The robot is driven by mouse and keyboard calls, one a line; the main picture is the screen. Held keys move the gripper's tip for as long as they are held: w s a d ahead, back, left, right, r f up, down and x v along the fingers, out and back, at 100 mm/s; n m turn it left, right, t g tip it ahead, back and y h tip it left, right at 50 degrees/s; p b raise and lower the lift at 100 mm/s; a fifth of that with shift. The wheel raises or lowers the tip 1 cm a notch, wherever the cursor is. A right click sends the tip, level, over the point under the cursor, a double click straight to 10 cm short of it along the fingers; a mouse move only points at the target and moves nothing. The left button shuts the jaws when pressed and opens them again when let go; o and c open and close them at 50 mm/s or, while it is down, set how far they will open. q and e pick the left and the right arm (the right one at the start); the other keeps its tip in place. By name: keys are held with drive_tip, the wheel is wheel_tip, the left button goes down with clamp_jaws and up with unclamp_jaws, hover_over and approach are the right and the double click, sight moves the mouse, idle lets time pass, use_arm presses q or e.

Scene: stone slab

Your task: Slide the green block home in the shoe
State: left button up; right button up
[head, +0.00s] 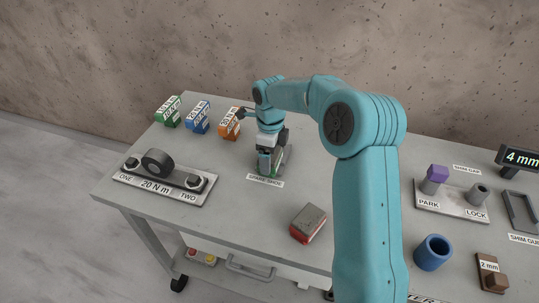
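A green block (169,112) with a white label stands at the back left of the table, first in a row with a blue block (198,118) and an orange block (230,124). A grey holder with some green on it (286,159) stands behind a label reading SPARE SHOE (265,181); my arm partly hides it. My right gripper (265,166) points down over this holder, at its left side. Its fingertips are too small and covered to tell whether they hold anything. My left gripper is not in view.
A red and grey block (308,223) lies mid-table. At right are a PARK/LOCK plate (452,208), a blue cup (433,252) and a 4 mm display (520,158).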

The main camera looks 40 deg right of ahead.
drive_tip(key=shift+w+d+p, duration=0.4)
drive_tip(key=shift+d+p, duration=0.15)
drive_tip(key=shift+d, duration=0.15)
idle(0.7)
drive_tip(key=shift+w+d, duration=0.15)
drive_tip(key=shift+d, duration=0.15)
drive_tip(key=shift+w+d+p, duration=0.3)
drive_tip(key=shift+d+p, duration=0.3)
drive_tip(key=shift+w+d+p, duration=0.3)
drive_tip(key=shift+d+p, duration=0.25)
drive_tip(key=shift+d, duration=0.05)
drive_tip(key=o, duration=1.1)
drive_tip(key=shift+c, duration=0.2)
wheel_tip(320, 180, up, 16)
drive_tip(key=p, duration=0.1)
drive_tip(key=shift+r, duration=0.2)
